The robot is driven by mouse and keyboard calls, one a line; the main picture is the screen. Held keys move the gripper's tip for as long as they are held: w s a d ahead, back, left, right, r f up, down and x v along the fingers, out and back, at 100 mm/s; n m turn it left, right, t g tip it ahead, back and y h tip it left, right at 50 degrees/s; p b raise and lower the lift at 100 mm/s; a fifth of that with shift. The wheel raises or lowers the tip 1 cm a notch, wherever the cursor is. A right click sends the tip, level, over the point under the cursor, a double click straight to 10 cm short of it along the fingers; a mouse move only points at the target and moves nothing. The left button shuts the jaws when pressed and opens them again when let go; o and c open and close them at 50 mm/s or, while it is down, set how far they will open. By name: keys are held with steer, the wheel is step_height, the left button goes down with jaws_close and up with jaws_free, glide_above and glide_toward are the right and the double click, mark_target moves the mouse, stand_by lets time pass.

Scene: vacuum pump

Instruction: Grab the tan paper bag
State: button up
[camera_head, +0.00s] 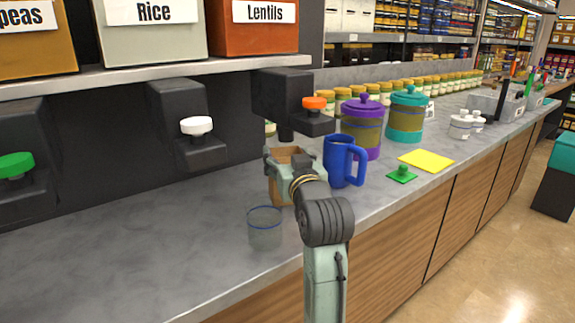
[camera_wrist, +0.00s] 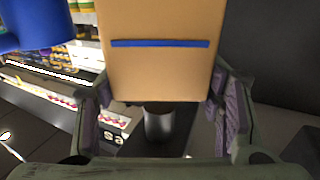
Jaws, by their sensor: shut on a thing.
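The tan paper bag (camera_wrist: 150,75) fills the top middle of the wrist view, with a blue stripe across its face. It sits between the two fingers of my gripper (camera_wrist: 163,92), which is shut on it. In the head view, the bag (camera_head: 281,189) shows partly behind my gripper (camera_head: 290,160), below the Lentils dispenser's spout. My wrist hides much of the bag there. I cannot tell whether its base touches the counter.
A blue mug (camera_head: 339,160) stands close to the right of my gripper. A clear, blue-rimmed glass (camera_head: 265,229) stands in front at left. Purple-lidded (camera_head: 361,128) and teal-lidded (camera_head: 406,116) jars stand behind at right. The counter's left side (camera_head: 120,245) is clear.

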steer(key=shift+r, duration=0.55)
steer(key=shift+s+d, duration=0.15)
steer(key=s+d+b, duration=0.3)
steer(key=s+d, duration=0.7)
steer(key=s, duration=0.4)
steer(key=shift+s+d, duration=0.15)
